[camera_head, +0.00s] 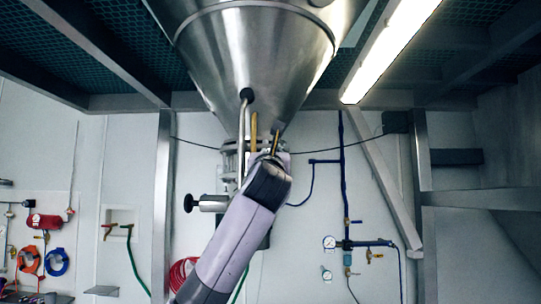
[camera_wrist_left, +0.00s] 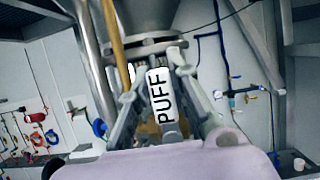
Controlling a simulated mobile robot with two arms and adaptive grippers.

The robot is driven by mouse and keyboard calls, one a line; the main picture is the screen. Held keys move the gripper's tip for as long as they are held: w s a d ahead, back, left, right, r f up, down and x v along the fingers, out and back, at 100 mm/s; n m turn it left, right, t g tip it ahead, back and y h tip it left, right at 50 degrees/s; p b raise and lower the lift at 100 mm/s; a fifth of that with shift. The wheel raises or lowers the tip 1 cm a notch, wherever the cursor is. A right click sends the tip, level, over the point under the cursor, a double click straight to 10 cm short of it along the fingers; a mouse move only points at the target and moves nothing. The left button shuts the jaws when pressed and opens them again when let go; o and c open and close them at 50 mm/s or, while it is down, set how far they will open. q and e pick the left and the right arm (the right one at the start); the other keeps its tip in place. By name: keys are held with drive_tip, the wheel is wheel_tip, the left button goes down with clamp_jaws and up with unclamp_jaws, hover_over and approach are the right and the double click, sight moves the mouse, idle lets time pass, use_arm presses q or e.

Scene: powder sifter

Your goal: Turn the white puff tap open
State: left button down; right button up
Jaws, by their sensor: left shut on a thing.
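The white puff tap (camera_wrist_left: 158,88), a flat tag-like handle with black PUFF lettering, stands in the middle of the left wrist view. My left gripper (camera_wrist_left: 157,75) has a finger on each side of the tap and is shut on it. In the head view my left arm reaches up from the bottom to below the steel cone. There it hides the tap and most of the gripper. My right gripper is in neither view.
The large steel cone (camera_head: 255,50) hangs above my arm, with a bent pipe (camera_head: 243,135) running down in front. A black-knobbed handle (camera_head: 205,203) sticks out to the left. Gauges and blue piping (camera_head: 345,244) are on the right wall. Coiled hoses (camera_head: 56,262) hang at the left.

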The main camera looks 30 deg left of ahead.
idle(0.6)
use_arm(q)
drive_tip(key=shift+a+n, duration=0.1)
drive_tip(key=shift+n, duration=0.2)
drive_tip(key=a+n+g+y, duration=0.1)
drive_tip(key=n, duration=0.2)
drive_tip(key=s+a+n+g+y+b, duration=0.1)
drive_tip(key=n, duration=0.2)
drive_tip(key=a+f+n+g+y, duration=0.1)
drive_tip(key=n, duration=0.2)
drive_tip(key=shift+s+y, duration=0.25)
drive_tip(key=shift+y, duration=0.15)
drive_tip(key=shift+n, duration=0.3)
drive_tip(key=c, duration=1.5)
unclamp_jaws()
